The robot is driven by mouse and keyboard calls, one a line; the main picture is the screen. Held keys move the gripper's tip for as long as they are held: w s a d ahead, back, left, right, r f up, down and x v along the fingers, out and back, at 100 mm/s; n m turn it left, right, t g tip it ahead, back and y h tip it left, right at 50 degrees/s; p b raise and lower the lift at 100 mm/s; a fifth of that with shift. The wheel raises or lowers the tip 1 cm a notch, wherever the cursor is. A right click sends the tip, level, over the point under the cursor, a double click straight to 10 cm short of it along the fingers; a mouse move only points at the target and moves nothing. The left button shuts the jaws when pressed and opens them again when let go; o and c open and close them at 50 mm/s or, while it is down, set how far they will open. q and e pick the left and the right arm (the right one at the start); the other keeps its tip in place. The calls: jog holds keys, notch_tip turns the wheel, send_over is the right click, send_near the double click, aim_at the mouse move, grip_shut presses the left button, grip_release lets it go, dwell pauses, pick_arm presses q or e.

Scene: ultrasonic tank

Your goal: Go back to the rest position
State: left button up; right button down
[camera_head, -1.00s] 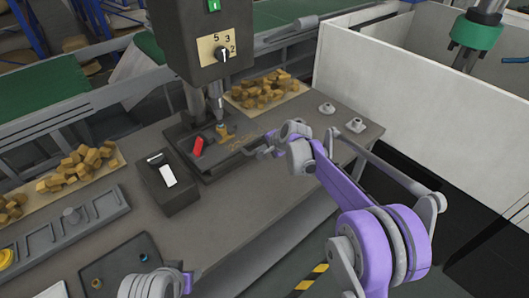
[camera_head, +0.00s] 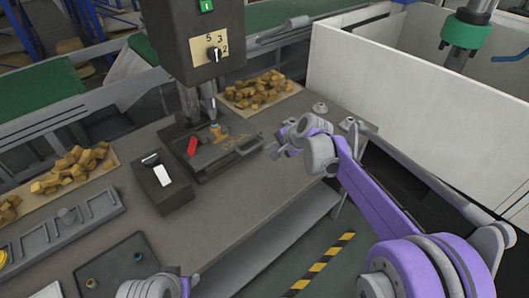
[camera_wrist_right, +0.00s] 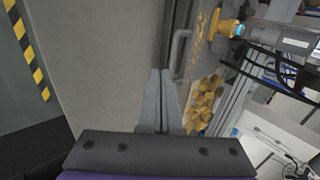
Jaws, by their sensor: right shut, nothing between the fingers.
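My right gripper (camera_head: 273,150) hangs over the front right part of the grey table (camera_head: 240,205), to the right of the machine's base plate. In the right wrist view its two fingers (camera_wrist_right: 160,75) lie together, shut and empty. My purple right arm reaches in from the bottom right. Part of my left arm shows at the bottom edge of the head view, near the dark tray; its fingers are too cut off to read.
The press-like machine (camera_head: 200,45) stands behind, with a red part (camera_head: 192,146) and a yellow-brown piece (camera_head: 217,131) on its base. A dark box (camera_head: 160,185), a tray (camera_head: 120,262), heaps of brown pieces (camera_head: 262,90) and a white-walled enclosure (camera_head: 400,85) surround the table.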

jog(key=shift+v, duration=1.7)
jog(key=s+d+f+n+h, duration=0.1)
jog(key=s+d+f+n, duration=0.2)
jog(key=s, duration=0.8)
jog(key=s+d+f+n+h, duration=0.2)
jog(key=s+d+n, duration=0.1)
jog(key=s, duration=0.9)
jog(key=s+d+f+n+g+h, duration=0.1)
jog(key=s+d+f+n+h, duration=0.1)
jog(key=s, duration=1)
jog(key=d+f+n, duration=0.1)
jog(key=d+n, duration=0.1)
jog(key=shift+d+f, duration=0.3)
jog(key=shift+f, duration=0.1)
jog(key=shift+s, duration=0.1)
